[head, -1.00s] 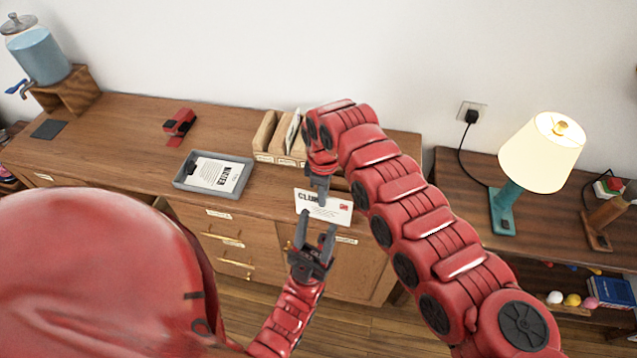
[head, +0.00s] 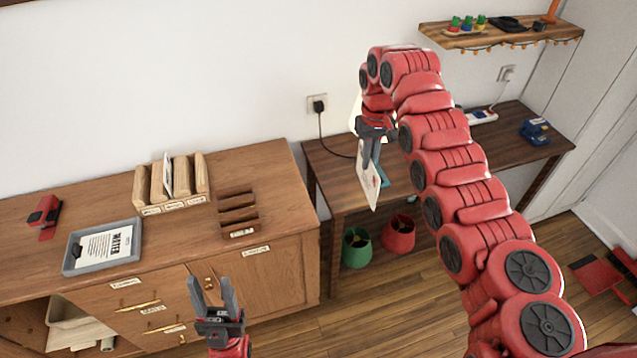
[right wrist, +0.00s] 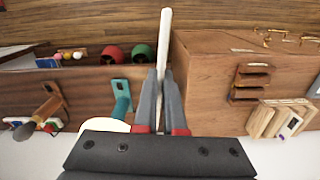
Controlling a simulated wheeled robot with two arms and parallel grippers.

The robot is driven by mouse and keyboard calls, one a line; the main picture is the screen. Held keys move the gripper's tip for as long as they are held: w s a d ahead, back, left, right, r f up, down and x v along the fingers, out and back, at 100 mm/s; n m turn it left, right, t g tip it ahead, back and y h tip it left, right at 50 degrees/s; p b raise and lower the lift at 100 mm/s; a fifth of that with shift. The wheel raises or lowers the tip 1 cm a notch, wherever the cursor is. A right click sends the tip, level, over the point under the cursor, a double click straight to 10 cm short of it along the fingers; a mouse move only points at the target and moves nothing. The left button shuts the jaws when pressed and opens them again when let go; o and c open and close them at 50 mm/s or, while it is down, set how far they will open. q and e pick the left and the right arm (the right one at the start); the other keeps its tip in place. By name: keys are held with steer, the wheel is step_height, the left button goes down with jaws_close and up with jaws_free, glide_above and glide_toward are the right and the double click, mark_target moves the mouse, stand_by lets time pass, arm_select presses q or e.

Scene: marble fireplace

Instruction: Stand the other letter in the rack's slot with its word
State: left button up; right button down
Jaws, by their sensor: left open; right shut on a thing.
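My right gripper (head: 371,158) is shut on a white letter (head: 368,184) with a red stamp. It holds the letter upright in the air, in front of the dark side table; its word cannot be read now. In the right wrist view the letter (right wrist: 165,40) shows edge-on between the fingers (right wrist: 160,95). My left gripper (head: 211,288) is open and empty, low in front of the cabinet. The wooden rack (head: 146,208) stands at the back of the cabinet top, with one pale letter (head: 167,174) upright in a left slot. Its labels are too small to read.
A grey tray (head: 70,262) with a printed sheet (head: 104,246) lies left of the rack, beside a red stapler-like object (head: 44,214). A dark stepped holder (head: 238,213) sits right of the rack. Green (head: 356,248) and red (head: 398,233) pots stand under the side table (head: 328,178).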

steer(key=d+r, duration=0.1)
steer(key=w+d+r+m, duration=0.1)
steer(key=d+r+m, duration=0.1)
steer(key=shift+w+d+r, duration=0.1)
steer(key=shift+w+r, duration=0.2)
steer(key=shift+w, duration=0.1)
steer(key=shift+r, duration=0.1)
steer(key=shift+s+a+r, duration=0.1)
steer(key=shift+a+r, duration=0.05)
steer(key=shift+a, duration=0.05)
stand_by(0.4)
steer(key=shift+a, duration=0.1)
stand_by(0.5)
stand_by(0.4)
steer(key=shift+a, duration=0.1)
stand_by(0.4)
